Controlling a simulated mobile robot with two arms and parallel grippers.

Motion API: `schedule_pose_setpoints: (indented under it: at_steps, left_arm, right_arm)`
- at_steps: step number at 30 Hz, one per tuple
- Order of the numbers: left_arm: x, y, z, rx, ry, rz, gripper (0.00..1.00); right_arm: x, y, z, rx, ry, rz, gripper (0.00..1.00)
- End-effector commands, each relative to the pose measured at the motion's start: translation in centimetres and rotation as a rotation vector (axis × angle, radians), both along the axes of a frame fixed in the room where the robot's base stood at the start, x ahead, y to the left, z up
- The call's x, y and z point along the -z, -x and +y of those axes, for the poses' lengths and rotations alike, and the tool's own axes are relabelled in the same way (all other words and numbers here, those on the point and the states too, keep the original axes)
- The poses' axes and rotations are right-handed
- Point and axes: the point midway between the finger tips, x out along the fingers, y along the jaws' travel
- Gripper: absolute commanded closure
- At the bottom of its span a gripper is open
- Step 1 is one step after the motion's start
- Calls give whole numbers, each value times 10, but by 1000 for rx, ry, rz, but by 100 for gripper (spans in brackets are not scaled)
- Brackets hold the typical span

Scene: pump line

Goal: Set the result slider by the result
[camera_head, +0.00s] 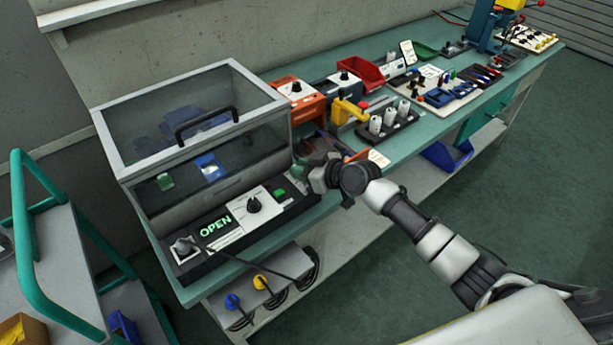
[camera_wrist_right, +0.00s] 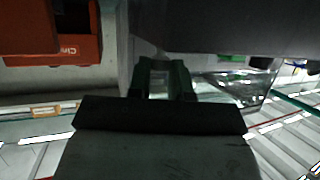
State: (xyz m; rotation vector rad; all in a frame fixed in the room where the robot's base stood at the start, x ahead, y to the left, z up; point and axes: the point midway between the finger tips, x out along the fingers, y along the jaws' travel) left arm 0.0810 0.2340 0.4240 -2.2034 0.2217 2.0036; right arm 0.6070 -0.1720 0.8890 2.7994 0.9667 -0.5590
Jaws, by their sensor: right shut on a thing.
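The tester (camera_head: 205,150) has a clear hinged cover with a black handle, shut. Its front panel (camera_head: 235,225) has a green OPEN display (camera_head: 215,226), a black rotary knob (camera_head: 254,204) and a green button (camera_head: 280,193). My right gripper (camera_head: 312,176) is at the right end of this panel, low beside the tester's right wall. In the right wrist view its fingers (camera_wrist_right: 167,80) are shut on a small part; dark green and pale surfaces show there. I cannot make out whether this is the result slider. My left gripper is not in view.
Orange (camera_head: 297,103) and blue-grey units with dials stand behind my gripper. A black rack (camera_head: 386,128) with white cylinders and a red bin (camera_head: 361,72) are farther along the green bench. A green-railed cart (camera_head: 60,240) stands at left. The floor on the right is clear.

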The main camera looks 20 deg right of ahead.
Motion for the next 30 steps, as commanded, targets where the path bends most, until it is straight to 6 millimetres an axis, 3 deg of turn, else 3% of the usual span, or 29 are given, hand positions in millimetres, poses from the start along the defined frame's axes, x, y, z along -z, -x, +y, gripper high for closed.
schedule_pose_setpoints:
  at_steps: [5,6,11,22,30]
  left_arm:
    - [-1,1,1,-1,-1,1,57]
    - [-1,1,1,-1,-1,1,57]
    - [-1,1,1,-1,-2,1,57]
    - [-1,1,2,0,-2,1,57]
    - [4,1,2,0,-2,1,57]
  right_arm:
    - [-3,-1,-1,4,-1,-6,100]
    - [-3,-1,-1,4,-1,-6,79]
    - [-3,-1,-1,3,-1,-5,55]
    - [-3,4,-5,3,1,-4,54]
    - [-21,40,-33,2,4,-5,54]
